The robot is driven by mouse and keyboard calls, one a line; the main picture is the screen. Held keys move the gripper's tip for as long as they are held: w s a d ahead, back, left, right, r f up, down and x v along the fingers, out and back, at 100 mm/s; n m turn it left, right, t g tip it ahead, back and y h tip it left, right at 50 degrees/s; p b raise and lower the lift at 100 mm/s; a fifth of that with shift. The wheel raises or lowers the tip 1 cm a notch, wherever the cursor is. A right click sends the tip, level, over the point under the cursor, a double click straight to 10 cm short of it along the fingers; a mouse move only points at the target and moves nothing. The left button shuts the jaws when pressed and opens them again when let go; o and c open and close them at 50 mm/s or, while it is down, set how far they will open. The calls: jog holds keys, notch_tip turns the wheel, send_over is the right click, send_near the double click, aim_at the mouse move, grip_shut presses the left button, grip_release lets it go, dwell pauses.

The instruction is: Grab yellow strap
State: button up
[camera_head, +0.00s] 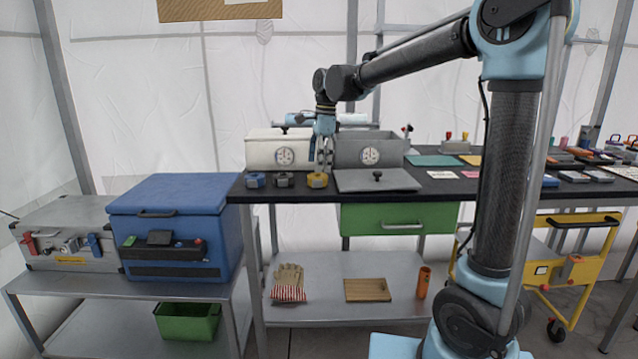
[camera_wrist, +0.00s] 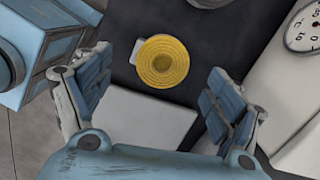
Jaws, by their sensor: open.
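The yellow strap (camera_head: 317,180) is a small round roll on the black table top, in front of the white and grey boxes. In the wrist view the yellow strap (camera_wrist: 163,62) shows from above as a coiled disc with a pale tab at its left side. My gripper (camera_head: 325,165) is just above and behind it in the head view. In the wrist view my gripper (camera_wrist: 160,95) is open, with a finger on either side below the strap. Nothing is between the fingers but the table and a pale flat surface.
A blue strap (camera_head: 255,180) and a dark strap (camera_head: 284,179) lie left of the yellow one. The white box (camera_head: 270,150) with a dial and the grey box (camera_head: 368,150) stand behind. A grey lid (camera_head: 376,180) lies close on the right.

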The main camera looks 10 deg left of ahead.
aim_at(318, 176)
jog(key=shift+a+f, duration=0.2)
jog(key=shift+f, duration=1.6)
jog(key=c, duration=1.2)
jog(key=shift+o, duration=0.2)
